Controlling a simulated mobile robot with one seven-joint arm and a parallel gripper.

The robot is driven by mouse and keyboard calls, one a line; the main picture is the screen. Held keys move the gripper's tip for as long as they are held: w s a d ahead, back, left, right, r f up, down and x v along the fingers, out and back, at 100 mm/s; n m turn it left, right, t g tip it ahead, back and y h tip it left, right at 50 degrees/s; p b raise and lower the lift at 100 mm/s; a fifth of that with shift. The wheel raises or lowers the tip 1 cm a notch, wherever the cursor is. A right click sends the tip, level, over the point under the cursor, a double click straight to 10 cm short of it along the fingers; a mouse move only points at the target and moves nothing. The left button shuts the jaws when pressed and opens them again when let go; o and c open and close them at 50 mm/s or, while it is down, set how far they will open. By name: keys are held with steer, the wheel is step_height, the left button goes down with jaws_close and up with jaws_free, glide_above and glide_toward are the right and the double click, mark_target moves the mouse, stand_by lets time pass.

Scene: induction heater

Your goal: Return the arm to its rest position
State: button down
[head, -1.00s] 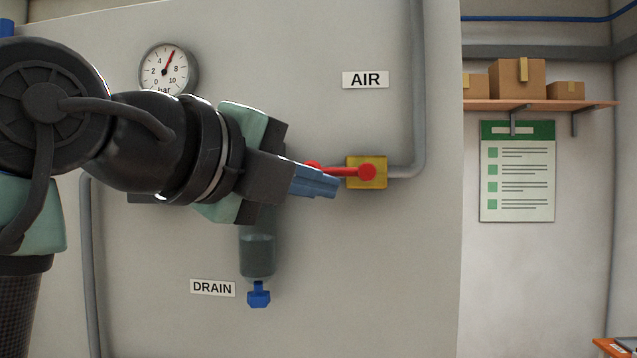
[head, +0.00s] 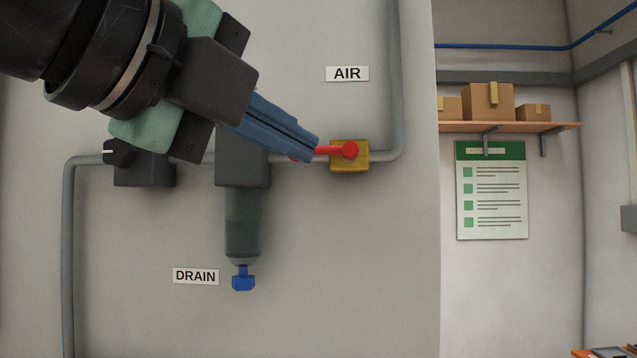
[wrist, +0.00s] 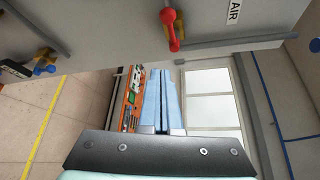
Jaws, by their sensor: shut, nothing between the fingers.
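My gripper (head: 312,147) shows in the head view with its blue fingers together and nothing between them. It points down and to the right, in front of the grey panel. Its tips overlap the left part of the red valve handle (head: 332,150) in the picture; whether they touch it cannot be told there. The handle lies level on the yellow valve body (head: 350,165) under the AIR label. In the wrist view my shut fingers (wrist: 162,72) point away from the camera, and the red handle (wrist: 171,25) stands apart from them at the top.
The grey panel (head: 330,270) carries a pipe (head: 397,80), a filter bowl (head: 243,220) with a blue drain knob (head: 243,280), and a dark block (head: 145,172). A shelf with boxes (head: 488,102) and a checklist (head: 492,195) are to the right. An orange workbench (wrist: 130,95) shows in the wrist view.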

steer(key=w+d+f+n+t+b, duration=0.3)
steer(key=n+t, duration=0.5)
steer(key=n, duration=0.6)
steer(key=s+d+f+n+t+y, duration=0.1)
steer(key=s+f+n+t+y, duration=0.4)
steer(key=n, duration=0.8)
steer(key=s+y, duration=0.2)
steer(key=s, duration=0.2)
steer(key=shift+s+d+y+p, duration=0.15)
steer(key=shift+d+y+p, duration=0.1)
steer(key=shift+y+p, duration=0.15)
steer(key=shift+f, duration=0.1)
